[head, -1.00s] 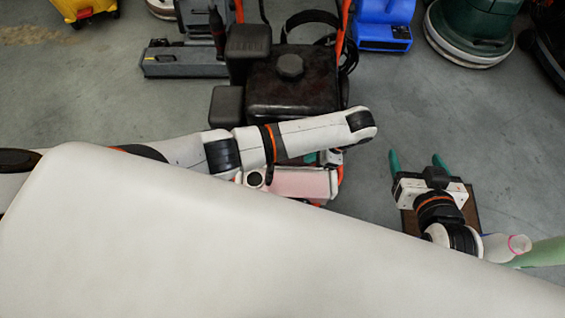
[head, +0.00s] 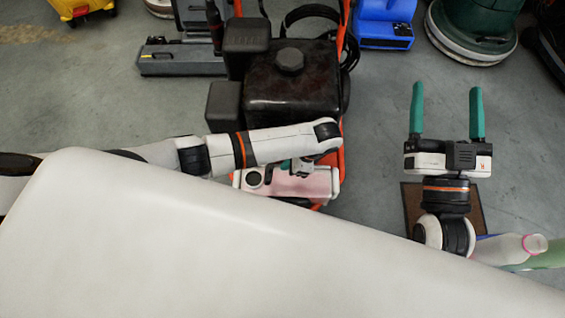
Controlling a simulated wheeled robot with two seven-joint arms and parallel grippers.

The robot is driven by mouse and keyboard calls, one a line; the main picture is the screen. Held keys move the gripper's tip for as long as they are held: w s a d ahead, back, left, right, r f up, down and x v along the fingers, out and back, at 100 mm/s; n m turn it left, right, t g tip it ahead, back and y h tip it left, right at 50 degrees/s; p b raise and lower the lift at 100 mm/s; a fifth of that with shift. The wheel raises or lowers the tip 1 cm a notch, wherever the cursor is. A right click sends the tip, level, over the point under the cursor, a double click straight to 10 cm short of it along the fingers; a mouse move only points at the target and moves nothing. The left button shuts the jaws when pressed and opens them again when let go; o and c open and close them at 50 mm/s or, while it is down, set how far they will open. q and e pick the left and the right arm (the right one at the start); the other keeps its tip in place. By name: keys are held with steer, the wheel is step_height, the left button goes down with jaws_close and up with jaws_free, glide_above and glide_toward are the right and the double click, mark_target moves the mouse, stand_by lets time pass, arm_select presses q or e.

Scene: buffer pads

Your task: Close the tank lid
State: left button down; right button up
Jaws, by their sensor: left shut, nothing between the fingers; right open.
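A black tank (head: 300,85) with a round black cap (head: 289,61) sits on an orange-framed machine at upper centre. The cap looks seated on its top. My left forearm partly hides the space between the tanks. My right gripper (head: 446,97) is open and empty, over bare floor at right.
A clear bottle with a pink cap (head: 522,247) lies at lower right near a brown mat (head: 415,205). A blue machine (head: 384,25) and a green floor machine (head: 473,30) stand at the back.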

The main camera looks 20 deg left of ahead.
arm_select(q)
steer(key=shift+s+a+r, duration=0.15)
steer(key=shift+s+a, duration=0.05)
steer(key=shift+a, duration=0.5)
